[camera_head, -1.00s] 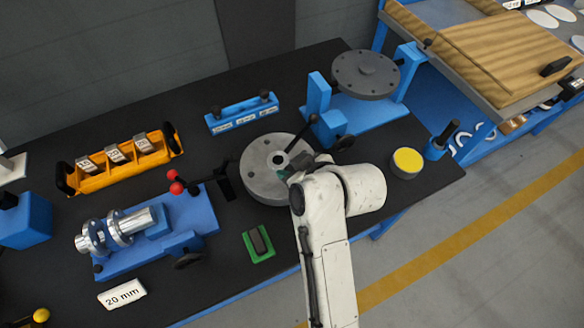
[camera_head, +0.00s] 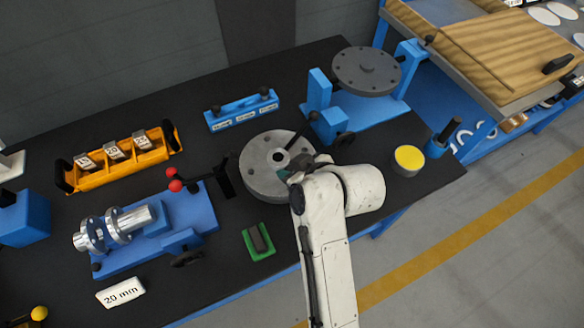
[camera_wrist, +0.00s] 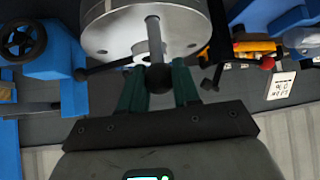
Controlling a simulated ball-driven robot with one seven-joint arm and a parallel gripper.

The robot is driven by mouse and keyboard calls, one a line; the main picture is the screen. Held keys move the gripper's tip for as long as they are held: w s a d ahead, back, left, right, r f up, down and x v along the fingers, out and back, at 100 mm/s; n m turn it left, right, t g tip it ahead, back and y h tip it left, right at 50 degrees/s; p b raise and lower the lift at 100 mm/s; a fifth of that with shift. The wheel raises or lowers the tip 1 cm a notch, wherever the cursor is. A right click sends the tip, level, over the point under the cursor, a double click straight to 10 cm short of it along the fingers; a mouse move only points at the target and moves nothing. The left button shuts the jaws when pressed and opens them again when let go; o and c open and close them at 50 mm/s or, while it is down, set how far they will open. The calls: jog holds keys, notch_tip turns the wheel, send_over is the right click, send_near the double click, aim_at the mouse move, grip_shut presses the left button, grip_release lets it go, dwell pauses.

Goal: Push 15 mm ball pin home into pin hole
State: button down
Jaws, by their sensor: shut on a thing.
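The flanged shell, a round grey metal disc (camera_head: 258,181) with a centre opening, sits on the black bench in the head view. Its bright metal body (camera_wrist: 116,32) fills the top of the wrist view, with small holes in its face. My gripper (camera_wrist: 159,84) has teal fingers close to the shell. The ball pin (camera_wrist: 158,79), with a dark ball end and a lighter shank pointing at the shell, is between the fingers, and they are shut on it. In the head view my gripper (camera_head: 290,172) is at the disc's right side, mostly hidden by my arm. The pin hole and the pin's depth cannot be made out.
A blue fixture with a round grey plate (camera_head: 366,72) stands behind right. A blue clamp with a metal shaft (camera_head: 122,224), an orange tray (camera_head: 120,163), a blue labelled rack (camera_head: 241,110), a green block (camera_head: 258,242) and a yellow-topped tin (camera_head: 408,160) surround the shell.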

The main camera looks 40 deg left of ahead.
jog(key=shift+f+b, duration=1.35)
jog(key=shift+f, duration=0.75)
jog(key=shift+r, duration=0.15)
jog(key=shift+r+p, duration=2.2)
jog(key=shift+r, duration=0.15)
jog(key=shift+n+p, duration=0.3)
jog(key=shift+f+b, duration=1.7)
jog(key=shift+f, duration=0.8)
jog(key=c, duration=0.8)
grip_release()
